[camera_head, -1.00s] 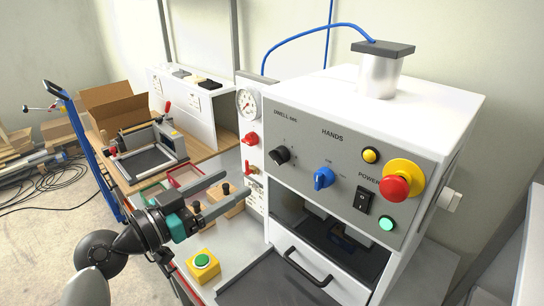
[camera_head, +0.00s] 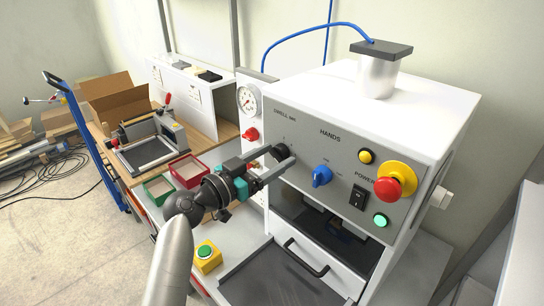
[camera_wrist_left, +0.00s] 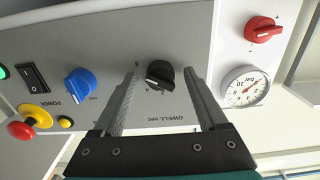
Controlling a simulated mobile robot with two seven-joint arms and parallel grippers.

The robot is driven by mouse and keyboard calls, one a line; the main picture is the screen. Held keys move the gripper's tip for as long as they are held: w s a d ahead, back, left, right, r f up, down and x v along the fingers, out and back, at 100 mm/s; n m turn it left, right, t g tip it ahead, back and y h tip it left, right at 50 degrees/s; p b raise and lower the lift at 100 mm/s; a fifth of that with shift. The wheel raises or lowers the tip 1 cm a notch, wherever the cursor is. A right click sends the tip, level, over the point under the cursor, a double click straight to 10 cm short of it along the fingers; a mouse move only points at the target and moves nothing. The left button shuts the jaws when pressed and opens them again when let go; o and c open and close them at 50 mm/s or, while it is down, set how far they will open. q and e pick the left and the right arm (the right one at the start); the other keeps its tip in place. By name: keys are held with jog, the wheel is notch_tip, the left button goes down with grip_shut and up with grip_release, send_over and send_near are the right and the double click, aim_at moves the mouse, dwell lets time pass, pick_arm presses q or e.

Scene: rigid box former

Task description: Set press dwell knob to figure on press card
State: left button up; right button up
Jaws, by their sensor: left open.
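The black dwell knob (camera_head: 280,151) is on the upper left of the grey press panel (camera_head: 330,160), under the "DWELL sec" label. My left gripper (camera_head: 280,157) is open at the panel, with its fingers reaching toward the knob. In the left wrist view the knob (camera_wrist_left: 160,74) shows between the two spread fingers of the gripper (camera_wrist_left: 163,80), with visible gaps on both sides. The pointer's exact setting is too small to read, and the scale is partly hidden. I cannot make out a press card with a readable figure.
The blue hands knob (camera_head: 321,176) is right of the gripper. Further right are the black power switch (camera_head: 358,197) and red emergency button (camera_head: 388,188). A pressure gauge (camera_head: 248,98) and red valve knob (camera_head: 250,134) are left.

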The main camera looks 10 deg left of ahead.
pick_arm(q)
grip_shut()
dwell(0.5)
jog(key=n, duration=0.3)
jog(key=shift+n, duration=0.4)
jog(key=n+p, duration=0.1)
jog(key=n, duration=0.2)
jog(key=shift+n, duration=0.3)
jog(key=n+p, duration=0.1)
jog(key=n, duration=0.3)
jog(key=shift+r+n, duration=0.1)
jog(key=shift+n, duration=0.2)
jog(key=shift+n+p, duration=0.85)
jog(key=shift+n, duration=1.05)
